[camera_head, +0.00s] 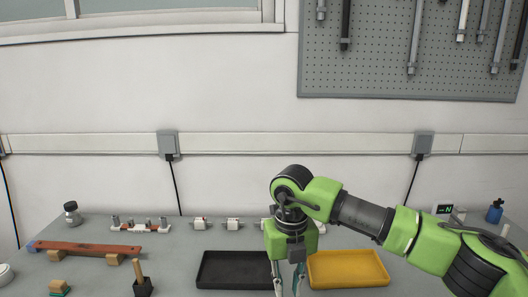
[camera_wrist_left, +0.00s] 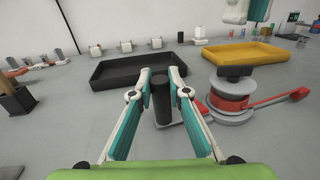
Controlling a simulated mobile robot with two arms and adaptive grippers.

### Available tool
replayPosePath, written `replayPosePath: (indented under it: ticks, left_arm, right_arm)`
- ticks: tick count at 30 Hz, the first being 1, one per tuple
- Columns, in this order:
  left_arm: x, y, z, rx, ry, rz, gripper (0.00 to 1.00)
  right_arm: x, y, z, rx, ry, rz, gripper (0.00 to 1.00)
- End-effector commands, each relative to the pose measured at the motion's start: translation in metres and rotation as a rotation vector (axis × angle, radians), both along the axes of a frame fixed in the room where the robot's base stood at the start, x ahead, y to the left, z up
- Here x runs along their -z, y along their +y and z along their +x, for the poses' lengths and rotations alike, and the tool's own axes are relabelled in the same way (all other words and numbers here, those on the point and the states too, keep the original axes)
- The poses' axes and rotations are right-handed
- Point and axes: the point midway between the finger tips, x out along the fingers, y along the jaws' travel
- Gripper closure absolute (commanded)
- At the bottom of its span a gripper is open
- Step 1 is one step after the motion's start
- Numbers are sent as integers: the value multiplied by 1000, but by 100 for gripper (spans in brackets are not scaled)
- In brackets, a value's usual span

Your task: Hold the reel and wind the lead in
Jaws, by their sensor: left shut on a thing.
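The reel (camera_wrist_left: 232,93), wound with red lead, sits on a round grey base at the right of the left wrist view. A red arm sticks out to its right, and a dark knob tops it. My left gripper (camera_wrist_left: 161,85) is shut on an upright dark post (camera_wrist_left: 161,103) left of the reel. A pale plate shows beside the post's foot, partly behind the finger. My right gripper (camera_head: 288,284) points down in the head view, its fingers apart; it also shows above the reel in the left wrist view (camera_wrist_left: 247,12), apart from it. The reel is not in the head view.
A black tray (camera_head: 240,253) and a yellow tray (camera_head: 385,262) stand on the bench behind. Small white fittings (camera_head: 200,224) line the back. A reddish bar (camera_head: 90,248) on wooden blocks and a wooden-handled tool (camera_head: 140,273) stand at left. Bare bench surrounds the reel.

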Motion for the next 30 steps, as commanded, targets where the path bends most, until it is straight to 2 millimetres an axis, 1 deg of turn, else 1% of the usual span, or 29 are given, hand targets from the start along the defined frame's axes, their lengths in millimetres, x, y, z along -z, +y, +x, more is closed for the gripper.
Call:
replayPosePath:
  ticks: [1, 9, 12, 15, 18, 21, 26, 30]
  left_arm:
    - [7, 0, -1, 0, 12, 5, 100]
    - [7, 0, -1, 0, 12, 5, 100]
    - [7, 0, -1, 0, 12, 5, 100]
    - [7, 0, -1, 0, 12, 5, 100]
    - [7, 0, -1, 0, 12, 5, 100]
    - [7, 0, -1, 0, 12, 5, 100]
    - [7, 0, -1, 0, 12, 5, 100]
    - [7, 0, -1, 0, 11, 5, 100]
  right_arm:
    - [-1, -1, 1, -88, -1, -1, 81]
    - [-2, -3, 1, -613, 7, -3, 81]
    - [-3, -3, 1, -779, 9, -3, 81]
    - [-3, -4, 1, -908, 10, -1, 81]
    - [-3, -4, 1, -998, 12, -2, 81]
    - [-3, -5, 1, -1047, 12, -1, 81]
    - [3, -5, 0, -1068, 13, -1, 81]
    - [14, -5, 0, -1067, 14, 0, 81]
